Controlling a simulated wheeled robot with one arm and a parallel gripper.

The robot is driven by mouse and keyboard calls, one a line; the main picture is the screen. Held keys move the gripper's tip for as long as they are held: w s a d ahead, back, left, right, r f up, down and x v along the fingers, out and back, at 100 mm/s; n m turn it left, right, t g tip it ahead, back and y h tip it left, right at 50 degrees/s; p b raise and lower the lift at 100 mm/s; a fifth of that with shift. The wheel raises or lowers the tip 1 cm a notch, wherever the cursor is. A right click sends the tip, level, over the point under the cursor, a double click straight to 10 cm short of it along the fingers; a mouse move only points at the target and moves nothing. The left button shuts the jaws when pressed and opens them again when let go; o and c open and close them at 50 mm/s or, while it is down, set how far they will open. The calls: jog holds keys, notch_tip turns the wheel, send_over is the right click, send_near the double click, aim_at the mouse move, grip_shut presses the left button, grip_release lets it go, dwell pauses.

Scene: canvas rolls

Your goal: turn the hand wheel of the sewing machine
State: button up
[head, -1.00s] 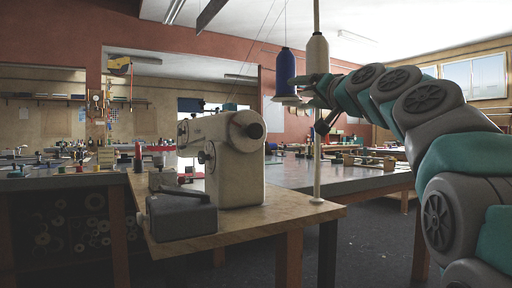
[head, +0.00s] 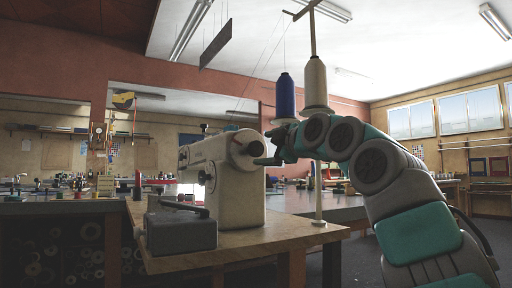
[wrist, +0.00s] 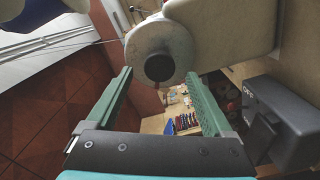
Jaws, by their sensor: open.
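The cream sewing machine (head: 235,200) stands on a wooden table. Its round hand wheel (head: 240,140) faces right, with a dark hub at its centre. In the wrist view the hand wheel (wrist: 150,40) is just ahead, at the top middle, its dark hub between the lines of my two green fingers. My gripper (head: 268,148) is open and empty, beside the wheel on its right. In the wrist view my gripper (wrist: 158,75) has one finger on either side of the wheel's lower part. I cannot tell whether either finger touches it.
A grey box (head: 180,230) sits on the wooden table (head: 255,242) in front of the machine; the box (wrist: 270,115) is right of my fingers in the wrist view.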

aim_at(258, 149)
jog(key=p+x, duration=0.1)
jog(key=x, duration=0.1)
jog(key=p+x, duration=0.1)
jog(key=shift+w+a+r+p, duration=0.2)
jog(key=shift+w+r+p, duration=0.05)
jog(key=shift+w+p, duration=0.1)
jog(key=shift+w+a+f+p, duration=0.2)
jog(key=shift+w+a+p, duration=0.15)
jog(key=shift+w+a, duration=0.25)
jog(key=shift+d, duration=0.1)
jog(key=c, duration=1.3)
